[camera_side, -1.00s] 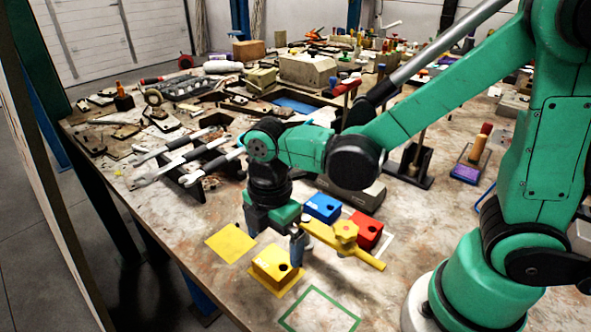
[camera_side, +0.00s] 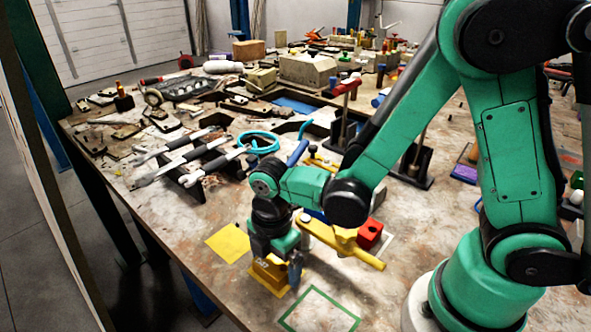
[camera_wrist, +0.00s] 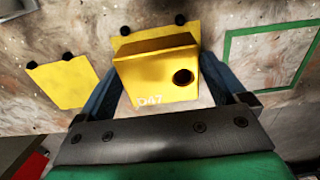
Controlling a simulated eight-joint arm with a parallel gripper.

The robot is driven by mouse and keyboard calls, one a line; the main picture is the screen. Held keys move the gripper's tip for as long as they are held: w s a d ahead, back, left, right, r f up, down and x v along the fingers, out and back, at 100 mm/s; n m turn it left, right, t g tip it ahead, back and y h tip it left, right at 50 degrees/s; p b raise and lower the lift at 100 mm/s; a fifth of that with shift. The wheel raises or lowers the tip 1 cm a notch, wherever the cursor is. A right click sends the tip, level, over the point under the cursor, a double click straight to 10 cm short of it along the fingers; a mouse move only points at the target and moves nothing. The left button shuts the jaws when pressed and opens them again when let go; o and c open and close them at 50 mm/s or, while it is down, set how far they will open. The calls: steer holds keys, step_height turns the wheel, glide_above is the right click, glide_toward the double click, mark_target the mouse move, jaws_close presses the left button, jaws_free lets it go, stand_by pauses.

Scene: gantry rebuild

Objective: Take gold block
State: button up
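The gold block (camera_side: 268,278) is a yellow block with a round dark hole, sitting on a yellow patch near the table's front edge. In the wrist view the block (camera_wrist: 155,85) fills the upper middle, with its hole on the right and a white marking. My gripper (camera_side: 275,265) is down over the block and hides much of it in the side view. In the wrist view the blue fingers of my gripper (camera_wrist: 163,72) are spread, one on each side of the block. Gaps show beside it, so the gripper looks open.
A red block (camera_side: 370,234) and a yellow bar with a knob (camera_side: 345,242) lie to the right. A blue block is mostly hidden behind my arm. An empty yellow square (camera_side: 228,243) and a green outlined square (camera_side: 320,290) flank the block. Tools lie farther back.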

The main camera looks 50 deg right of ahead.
mark_target(275, 261)
steer(key=c, duration=1)
steer(key=shift+r, duration=3.75)
steer(key=shift+c, duration=0.2)
